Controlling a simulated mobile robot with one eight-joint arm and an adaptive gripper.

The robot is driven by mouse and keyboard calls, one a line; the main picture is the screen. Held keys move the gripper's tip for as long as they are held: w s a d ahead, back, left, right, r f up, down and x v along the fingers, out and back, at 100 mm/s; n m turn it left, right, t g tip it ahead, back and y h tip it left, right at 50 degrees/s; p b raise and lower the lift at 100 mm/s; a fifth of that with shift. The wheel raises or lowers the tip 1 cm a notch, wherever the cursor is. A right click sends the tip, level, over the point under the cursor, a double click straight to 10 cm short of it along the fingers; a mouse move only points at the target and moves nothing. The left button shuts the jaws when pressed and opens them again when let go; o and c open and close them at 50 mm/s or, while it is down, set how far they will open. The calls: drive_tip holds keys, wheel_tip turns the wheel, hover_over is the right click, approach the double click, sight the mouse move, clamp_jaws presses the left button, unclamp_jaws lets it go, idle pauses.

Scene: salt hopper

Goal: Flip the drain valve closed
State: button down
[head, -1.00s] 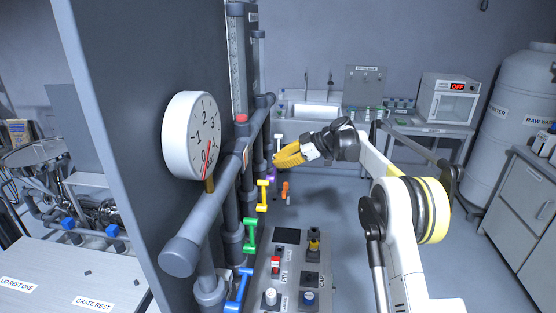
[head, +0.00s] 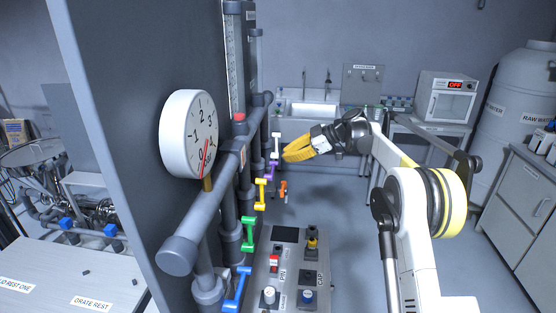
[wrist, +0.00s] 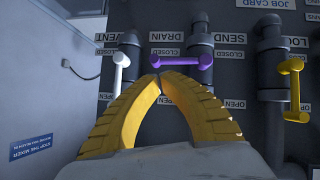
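The drain valve has a purple handle (wrist: 182,61); the DRAIN label (wrist: 167,36) is at its upper left in the wrist view. The handle lies across the pipe, its free end pointing left beside a CLOSED label (wrist: 165,51). An OPEN label (wrist: 166,100) is lower down. In the head view the purple handle (head: 270,171) is small and its angle is hard to read. My yellow gripper (wrist: 160,76) is shut with its fingertips together and nothing between them. The tips are just below the handle's free end in the wrist view; I cannot tell whether they touch.
A white handle (wrist: 118,74) and a yellow handle (wrist: 293,88) flank the purple one, both pointing down the picture. Green (head: 249,234) and blue (head: 237,290) handles are nearer. A control box (head: 289,265) stands below, and a thick grey rail (head: 215,205) runs beside the valves.

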drive_tip(key=v, duration=0.7)
drive_tip(key=shift+r, duration=0.1)
